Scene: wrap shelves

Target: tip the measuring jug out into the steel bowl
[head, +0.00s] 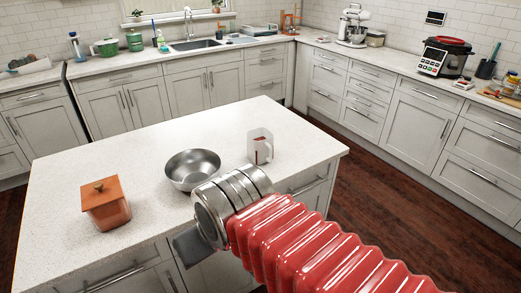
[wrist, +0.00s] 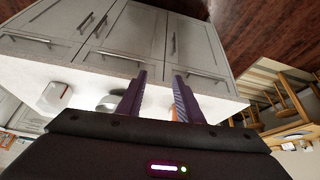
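The measuring jug (head: 260,147) stands upright on the white island top, clear with a pale handle and something red low on it. The steel bowl (head: 192,170) sits left of the jug, apart from it; its visible inside looks empty. In the wrist view, a pale shape that looks like the jug (wrist: 54,97) is at left and part of the bowl (wrist: 107,101) shows beside the left finger. My gripper (wrist: 159,82) is open with nothing between its fingers. In the head view it hangs in front of the island's near edge, its fingers mostly hidden by my wrist.
An orange lidded canister (head: 106,205) stands at the island's left. The island top (head: 130,150) is clear behind the bowl. Counters with a sink (head: 196,45), stand mixer (head: 353,26) and multicooker (head: 444,57) line the walls. In the wrist view, wooden chairs (wrist: 270,95) show at right.

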